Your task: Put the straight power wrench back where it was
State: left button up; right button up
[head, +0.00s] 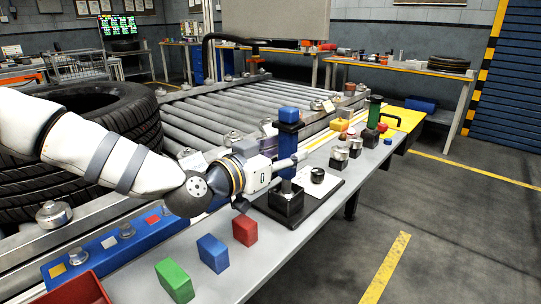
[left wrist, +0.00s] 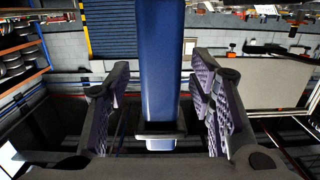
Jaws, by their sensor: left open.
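The straight power wrench (head: 288,136) is a tall blue tool with a lighter blue top, standing upright on the bench. Its lower end meets a black block holder (head: 287,208) on a dark base plate; whether it is fully seated I cannot tell. My left gripper (head: 289,163) is level with the wrench's lower part, reaching in from the left. In the left wrist view the blue wrench body (left wrist: 160,62) stands between the two spread fingers, with gaps on both sides. The gripper is open. My right gripper is not in view.
Green (head: 174,280), blue (head: 213,253) and red (head: 244,230) blocks stand along the bench's front. A red tray (head: 78,291) is at bottom left. Sockets and a green-topped tool (head: 374,111) stand to the right. A roller conveyor (head: 215,108) and tyre (head: 100,125) lie behind.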

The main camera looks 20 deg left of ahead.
pick_arm(q)
jog(key=p+v, duration=0.2)
jog(key=v, duration=0.9)
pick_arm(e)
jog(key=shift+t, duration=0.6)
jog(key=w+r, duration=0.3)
pick_arm(q)
jog(key=shift+r, duration=0.1)
